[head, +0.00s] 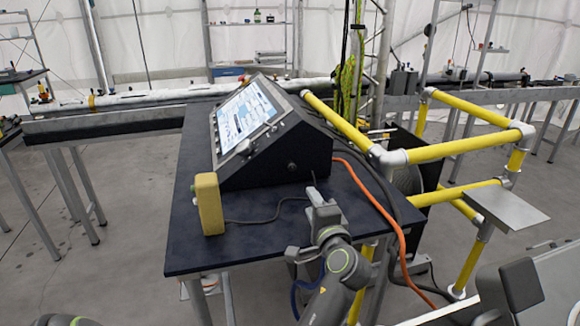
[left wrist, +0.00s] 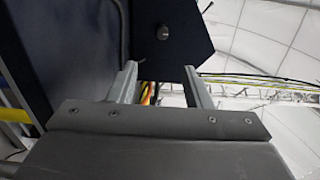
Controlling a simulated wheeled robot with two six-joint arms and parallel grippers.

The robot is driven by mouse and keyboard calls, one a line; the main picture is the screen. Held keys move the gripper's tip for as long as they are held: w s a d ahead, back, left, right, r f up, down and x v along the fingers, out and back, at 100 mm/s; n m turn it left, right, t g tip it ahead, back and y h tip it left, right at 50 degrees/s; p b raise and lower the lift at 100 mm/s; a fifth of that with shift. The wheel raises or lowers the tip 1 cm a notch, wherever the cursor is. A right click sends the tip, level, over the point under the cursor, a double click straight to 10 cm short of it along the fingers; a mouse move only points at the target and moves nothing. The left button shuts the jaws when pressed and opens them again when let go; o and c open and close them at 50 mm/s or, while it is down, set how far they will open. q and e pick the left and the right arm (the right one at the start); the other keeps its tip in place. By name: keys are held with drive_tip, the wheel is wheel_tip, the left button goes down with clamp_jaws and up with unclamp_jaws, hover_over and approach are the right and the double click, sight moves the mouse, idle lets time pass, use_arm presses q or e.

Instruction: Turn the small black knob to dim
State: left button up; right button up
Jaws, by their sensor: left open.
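The small black knob (head: 292,166) sits on the dark side face of a sloped console (head: 285,145) with a lit screen. In the left wrist view the knob (left wrist: 163,32) shows as a small round stub on the dark panel. My left gripper (head: 318,190) is over the table's right part, in front of and below that side face. Its two fingers (left wrist: 160,70) are spread apart and empty, pointing toward the panel. The knob appears beyond the fingertips, apart from them. I do not make out my right gripper.
The console stands on a dark table (head: 235,250). A yellow block (head: 209,204) stands at its left front. A black cable crosses the tabletop. An orange hose (head: 385,210) and yellow pipe rails (head: 455,148) lie close on the right.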

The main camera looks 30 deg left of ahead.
sight(292, 169)
use_arm(q)
drive_tip(key=shift+w+a+r, duration=0.35)
drive_tip(key=shift+a, duration=0.15)
drive_tip(key=p+x, duration=0.1)
drive_tip(key=x, duration=0.8)
drive_tip(key=p+x, duration=0.1)
drive_tip(key=x, duration=0.3)
drive_tip(key=shift+w+a+f+p, duration=0.2)
drive_tip(key=shift+w+p, duration=0.1)
drive_tip(key=shift+x, duration=0.8)
use_arm(e)
drive_tip(key=shift+s+r, duration=0.2)
drive_tip(key=shift+r, duration=0.5)
drive_tip(key=shift+s+r, duration=0.2)
drive_tip(key=shift+r, duration=0.45)
drive_tip(key=shift+d, duration=0.2)
use_arm(q)
drive_tip(key=shift+c, duration=0.9)
drive_tip(key=c, duration=0.8)
use_arm(e)
drive_tip(key=shift+d, duration=0.2)
